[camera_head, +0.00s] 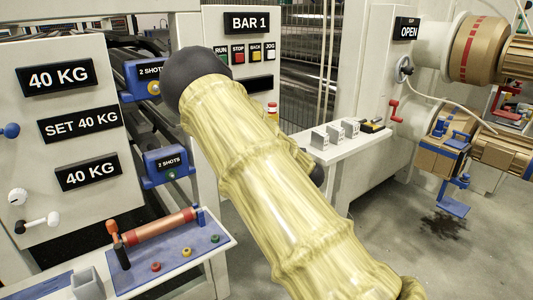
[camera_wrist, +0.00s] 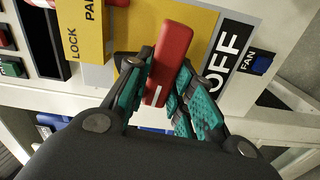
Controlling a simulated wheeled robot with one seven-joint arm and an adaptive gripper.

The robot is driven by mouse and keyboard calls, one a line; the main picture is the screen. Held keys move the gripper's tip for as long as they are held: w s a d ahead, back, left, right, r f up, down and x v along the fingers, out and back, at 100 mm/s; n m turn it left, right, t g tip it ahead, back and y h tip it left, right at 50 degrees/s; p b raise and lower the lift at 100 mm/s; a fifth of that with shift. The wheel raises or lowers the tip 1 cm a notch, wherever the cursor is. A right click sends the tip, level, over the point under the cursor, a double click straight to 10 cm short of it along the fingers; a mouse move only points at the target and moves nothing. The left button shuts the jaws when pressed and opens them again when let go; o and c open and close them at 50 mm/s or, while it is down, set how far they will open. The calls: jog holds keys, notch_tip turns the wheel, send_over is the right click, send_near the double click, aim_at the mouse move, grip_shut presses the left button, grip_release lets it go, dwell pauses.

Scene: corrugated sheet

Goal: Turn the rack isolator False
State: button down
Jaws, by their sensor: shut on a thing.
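The rack isolator appears to be the red bar-shaped handle (camera_wrist: 173,55) on a yellow plate in the wrist view. A black label reading OFF (camera_wrist: 226,55) is just right of it. The handle stands slightly tilted, its top leaning right. My gripper (camera_wrist: 165,82) has its teal-padded fingers on either side of the handle's lower part and is shut on it. The handle's mount is partly hidden by the fingers. In the head view my arm crosses the middle, and neither my gripper nor the red handle can be made out.
A yellow LOCK PAD tag (camera_wrist: 80,30) hangs left of the handle, and a blue FAN switch (camera_wrist: 262,64) sits to the right. In the head view, a white panel with 40 KG displays (camera_head: 56,77) and a blue tray (camera_head: 185,260) stand left. A white shelf (camera_head: 335,150) is right of my arm.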

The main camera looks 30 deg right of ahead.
jog(key=shift+f+n, duration=0.15)
jog(key=shift+n, duration=0.45)
jog(key=c, duration=1.2)
grip_release()
jog(key=shift+c, duration=0.2)
jog(key=shift+s, duration=0.1)
jog(key=s, duration=1.1)
jog(key=shift+s+d, duration=0.4)
jog(key=shift+d, duration=0.05)
